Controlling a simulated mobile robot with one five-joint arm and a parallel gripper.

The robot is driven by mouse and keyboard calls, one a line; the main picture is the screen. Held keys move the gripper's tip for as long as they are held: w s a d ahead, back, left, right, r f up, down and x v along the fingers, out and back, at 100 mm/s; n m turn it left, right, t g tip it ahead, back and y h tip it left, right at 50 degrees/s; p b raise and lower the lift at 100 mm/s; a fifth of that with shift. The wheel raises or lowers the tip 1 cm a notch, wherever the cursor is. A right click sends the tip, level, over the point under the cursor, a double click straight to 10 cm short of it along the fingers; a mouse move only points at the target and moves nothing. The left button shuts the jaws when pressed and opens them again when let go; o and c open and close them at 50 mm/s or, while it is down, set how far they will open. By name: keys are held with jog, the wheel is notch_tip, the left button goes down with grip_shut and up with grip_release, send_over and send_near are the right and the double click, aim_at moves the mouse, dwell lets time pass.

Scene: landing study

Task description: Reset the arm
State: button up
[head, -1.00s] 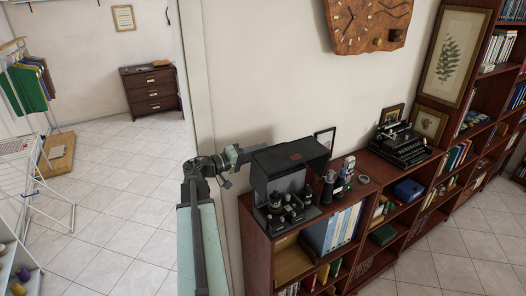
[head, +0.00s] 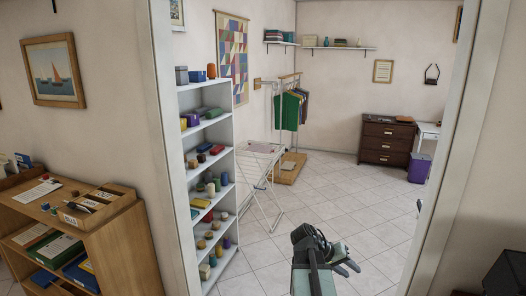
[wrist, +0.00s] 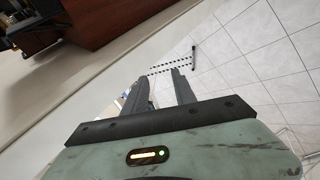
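My arm (head: 313,258) is in the lower middle of the head view, folded in close over my own body. My gripper (wrist: 160,77) shows in the wrist view with its two dark fingers apart and nothing between them. In the head view the gripper end is small and partly hidden by the arm links. Beyond the fingers the wrist view shows pale floor tiles (wrist: 235,50) and a black-and-white striped strip (wrist: 170,67).
A doorway stands ahead. Past it are a white shelf (head: 207,150) with several small items, a drying rack (head: 262,180), a clothes rail (head: 290,105), a dark drawer chest (head: 387,142) and a purple bin (head: 419,168). A wooden cabinet (head: 135,245) is at left.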

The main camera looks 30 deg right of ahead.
jog(key=w+a+f+n+t+y+b, duration=0.1)
jog(key=w+a+f, duration=0.2)
jog(key=a, duration=0.4)
jog(key=w+a+f+n+t+y+b, duration=0.1)
jog(key=w+a+f, duration=0.1)
jog(key=w+a, duration=0.35)
jog(key=w+a+f+n+t+y, duration=0.1)
jog(key=w+a+f+n, duration=0.15)
jog(key=a, duration=0.55)
jog(key=a+f+n+y+b, duration=0.1)
jog(key=a+f+n+y, duration=0.1)
jog(key=a, duration=1.1)
jog(key=w+a+f+n+y+b, duration=0.1)
jog(key=a+f+y, duration=0.2)
jog(key=a, duration=1)
jog(key=shift+w+n+t+b, duration=0.15)
jog(key=shift+n+t+b, duration=0.15)
jog(key=shift+n, duration=0.05)
